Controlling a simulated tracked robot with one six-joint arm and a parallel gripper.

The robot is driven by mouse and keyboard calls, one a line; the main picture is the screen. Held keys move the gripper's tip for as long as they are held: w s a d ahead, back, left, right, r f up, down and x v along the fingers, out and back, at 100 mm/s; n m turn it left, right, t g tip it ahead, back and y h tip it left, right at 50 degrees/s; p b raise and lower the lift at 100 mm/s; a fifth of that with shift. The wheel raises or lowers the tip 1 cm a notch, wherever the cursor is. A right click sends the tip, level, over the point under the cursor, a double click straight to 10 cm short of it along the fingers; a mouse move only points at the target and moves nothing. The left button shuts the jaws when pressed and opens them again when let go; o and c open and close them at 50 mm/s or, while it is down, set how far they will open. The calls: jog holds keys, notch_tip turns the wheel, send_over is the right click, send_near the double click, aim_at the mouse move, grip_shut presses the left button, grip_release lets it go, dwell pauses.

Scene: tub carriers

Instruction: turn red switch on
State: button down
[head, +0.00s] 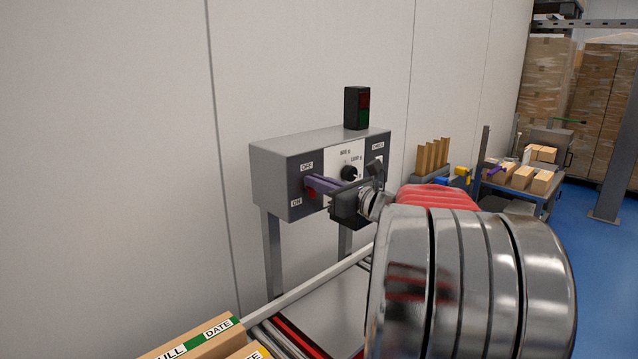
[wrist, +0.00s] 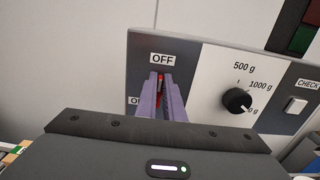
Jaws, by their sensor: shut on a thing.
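The red switch (head: 311,192) sits on the dark left part of a grey control box (head: 270,176), between the OFF label above and the ON label below. In the wrist view only a bit of the red switch (wrist: 161,80) shows between the fingers, just below the OFF label (wrist: 162,59). My gripper (head: 316,185) reaches in from the right, its purple fingers at the switch. In the wrist view my gripper (wrist: 161,84) is shut on the red switch. The fingers hide most of the switch, so its exact tilt cannot be told.
A black knob (wrist: 237,101) with gram marks and a white CHECK button (wrist: 296,105) are right of the switch. A dark signal lamp (head: 357,108) stands on the box. A roller conveyor (head: 300,295) runs below, with labelled cartons (head: 205,342) at front left.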

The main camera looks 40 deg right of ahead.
dwell(0.4)
jog(key=n, duration=0.3)
jog(key=a+n, duration=0.1)
jog(key=n, duration=0.4)
jog(key=shift+a+f+n, duration=0.25)
jog(key=shift+f+n, duration=0.1)
jog(key=shift+n, duration=0.05)
jog(key=n, duration=0.4)
jog(key=shift+a+f+n, duration=0.3)
jog(key=shift+f, duration=0.05)
jog(key=shift+a+f+n, duration=0.1)
jog(key=shift+f+n, duration=0.2)
jog(key=shift+n, duration=0.85)
jog(key=shift+f+n, duration=0.25)
jog(key=shift+n, duration=0.9)
jog(key=c, duration=2)
grip_release()
jog(key=shift+o, duration=0.7)
jog(key=shift+r, duration=0.1)
